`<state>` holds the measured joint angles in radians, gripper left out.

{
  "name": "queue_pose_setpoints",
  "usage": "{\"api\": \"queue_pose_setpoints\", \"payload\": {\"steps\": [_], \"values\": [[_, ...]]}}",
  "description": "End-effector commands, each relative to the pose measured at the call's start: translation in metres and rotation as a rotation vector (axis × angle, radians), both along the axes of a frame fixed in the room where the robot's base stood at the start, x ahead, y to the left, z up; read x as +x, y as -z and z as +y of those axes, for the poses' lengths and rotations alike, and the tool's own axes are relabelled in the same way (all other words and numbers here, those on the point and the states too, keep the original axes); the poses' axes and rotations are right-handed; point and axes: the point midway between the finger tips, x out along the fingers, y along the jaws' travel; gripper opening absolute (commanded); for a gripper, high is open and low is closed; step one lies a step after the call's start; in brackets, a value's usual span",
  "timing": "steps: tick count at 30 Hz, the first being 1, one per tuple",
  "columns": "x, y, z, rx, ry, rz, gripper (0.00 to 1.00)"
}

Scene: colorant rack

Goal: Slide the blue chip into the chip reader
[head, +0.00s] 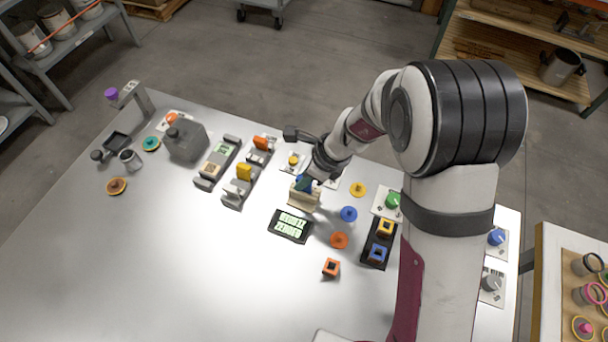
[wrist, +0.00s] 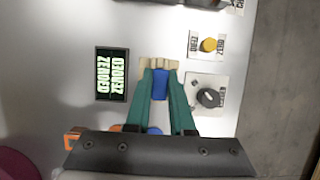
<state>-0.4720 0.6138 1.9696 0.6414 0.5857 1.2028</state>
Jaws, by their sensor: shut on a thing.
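My gripper (wrist: 159,75) has teal fingers, which are closed around the blue chip (wrist: 159,86). In the head view the fingers point down at a beige slotted block (head: 303,200), and the blue shows just above it. In the wrist view the beige block (wrist: 158,63) lies right at the fingertips; I cannot tell whether the chip still sits in it. A grey device with a small green screen (head: 222,149) stands to the left, perhaps the chip reader. Beside it are grey holders with a yellow piece (head: 243,172) and an orange piece (head: 262,143).
A black display (head: 291,226) with green text lies in front of the block. A blue disc (head: 349,214), an orange disc (head: 339,240) and an orange cube (head: 331,267) lie nearby. A grey jug (head: 186,140) stands at the left. The front left of the table is clear.

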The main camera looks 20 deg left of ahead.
Motion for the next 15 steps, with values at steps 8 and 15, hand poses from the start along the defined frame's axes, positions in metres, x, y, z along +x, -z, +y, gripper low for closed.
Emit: {"api": "queue_pose_setpoints", "payload": {"steps": [8,15], "values": [[0.0,0.007,0.0,-0.001,0.0,0.001,0.0],[0.0,0.013,0.0,-0.001,-0.001,0.001,0.0]]}}
